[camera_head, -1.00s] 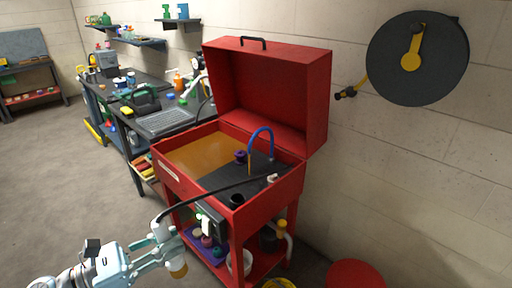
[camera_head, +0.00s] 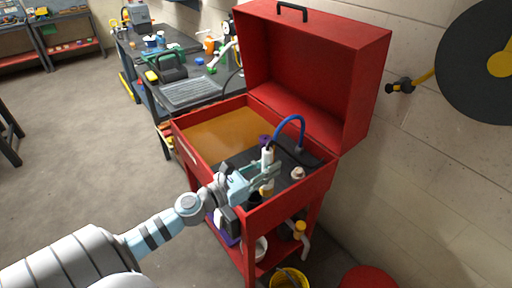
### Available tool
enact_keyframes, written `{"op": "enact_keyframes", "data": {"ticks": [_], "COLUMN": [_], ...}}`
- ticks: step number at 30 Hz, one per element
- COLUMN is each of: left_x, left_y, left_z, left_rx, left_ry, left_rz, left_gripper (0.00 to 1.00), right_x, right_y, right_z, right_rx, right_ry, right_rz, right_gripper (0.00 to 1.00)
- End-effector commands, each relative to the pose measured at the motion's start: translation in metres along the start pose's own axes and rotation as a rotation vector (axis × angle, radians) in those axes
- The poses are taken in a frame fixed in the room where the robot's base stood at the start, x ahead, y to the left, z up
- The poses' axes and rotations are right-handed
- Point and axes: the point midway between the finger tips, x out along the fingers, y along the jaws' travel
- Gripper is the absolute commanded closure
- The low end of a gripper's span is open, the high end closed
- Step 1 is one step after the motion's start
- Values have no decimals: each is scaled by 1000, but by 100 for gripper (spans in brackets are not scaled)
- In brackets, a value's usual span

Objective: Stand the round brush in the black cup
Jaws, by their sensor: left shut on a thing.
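My left gripper (camera_head: 262,176) is shut on the round brush (camera_head: 268,157). The brush is upright, with its pale handle above the fingers and its tan end below them. The black cup (camera_head: 254,199) stands on the dark shelf inside the red parts washer (camera_head: 189,157), near its front edge. It is partly hidden by my gripper. The brush's tan end is close to the cup, to its right in the picture; I cannot tell whether they touch. My right gripper is not in view.
The washer's red lid (camera_head: 305,70) stands open behind. A blue curved spout (camera_head: 289,120) and a pale fitting (camera_head: 298,173) are close to the brush. A purple item (camera_head: 264,140) sits behind it. A yellow bucket (camera_head: 289,279) is on the floor below.

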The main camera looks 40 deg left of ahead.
Motion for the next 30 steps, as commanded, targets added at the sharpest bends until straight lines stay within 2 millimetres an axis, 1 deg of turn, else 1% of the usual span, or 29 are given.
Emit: {"op": "enact_keyframes", "data": {"ticks": [1,3,6,8,10,14,18,30], "left_x": [5,8,9,7,6,6,6,4], "left_y": [19,44,67,74,77,77,76,75], "left_z": [6,-4,-16,-22,-28,-38,-54,-102], "left_rx": [-9,-16,-21,-19,-18,-16,-16,-15], "left_ry": [1,10,26,33,36,37,36,36], "left_rz": [96,235,386,439,464,463,461,460], "left_gripper": [100,100,100,100,100,100,100,100], "right_x": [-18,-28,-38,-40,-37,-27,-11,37], "right_y": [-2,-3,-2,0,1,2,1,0], "right_z": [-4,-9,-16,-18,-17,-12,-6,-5], "right_rx": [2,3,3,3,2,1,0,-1], "right_ry": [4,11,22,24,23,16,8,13], "right_rz": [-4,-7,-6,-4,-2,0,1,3], "right_gripper": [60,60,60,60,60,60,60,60]}}
